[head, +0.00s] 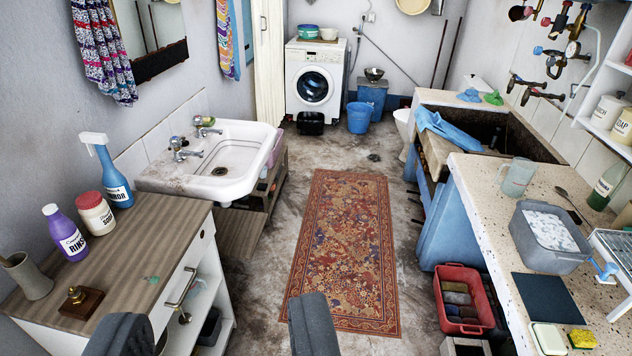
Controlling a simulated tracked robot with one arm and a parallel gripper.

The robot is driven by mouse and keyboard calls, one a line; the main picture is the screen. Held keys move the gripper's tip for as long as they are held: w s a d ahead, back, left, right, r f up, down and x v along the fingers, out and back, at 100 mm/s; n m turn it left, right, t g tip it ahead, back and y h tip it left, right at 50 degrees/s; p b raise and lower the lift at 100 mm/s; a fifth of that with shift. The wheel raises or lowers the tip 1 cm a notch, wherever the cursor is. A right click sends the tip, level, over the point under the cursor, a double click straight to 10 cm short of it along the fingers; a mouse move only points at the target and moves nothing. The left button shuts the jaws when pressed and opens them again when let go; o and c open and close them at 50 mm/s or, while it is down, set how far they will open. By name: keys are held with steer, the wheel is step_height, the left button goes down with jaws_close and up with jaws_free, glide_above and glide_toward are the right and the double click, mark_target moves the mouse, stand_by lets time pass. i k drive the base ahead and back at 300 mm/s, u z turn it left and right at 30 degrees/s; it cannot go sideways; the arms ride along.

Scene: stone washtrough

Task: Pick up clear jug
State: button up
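The clear jug (517,178) stands upright on the speckled counter (478,190) at the right. It is see-through with a greyish tint, and nothing hides it from this view. My gripper (218,310) shows at the bottom edge as two dark grey fingers set wide apart. It is open, with nothing held between the fingers. The gripper is well to the left of the jug and nearer to the camera, and does not touch it.
Near the jug are a grey tub (548,262) of white suds, a spoon (574,207) and a green-based bottle (606,186). A stone trough (530,135) lies behind it. A red crate (464,312) stands below the counter. The rug (345,240) is clear.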

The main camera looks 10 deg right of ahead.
mark_target(520, 172)
steer(key=z, duration=0.1)
steer(key=i, duration=1.3)
steer(key=z, duration=0.45)
steer(key=i, duration=1.25)
steer(key=z, duration=0.45)
steer(key=i, duration=1)
steer(key=z, duration=0.35)
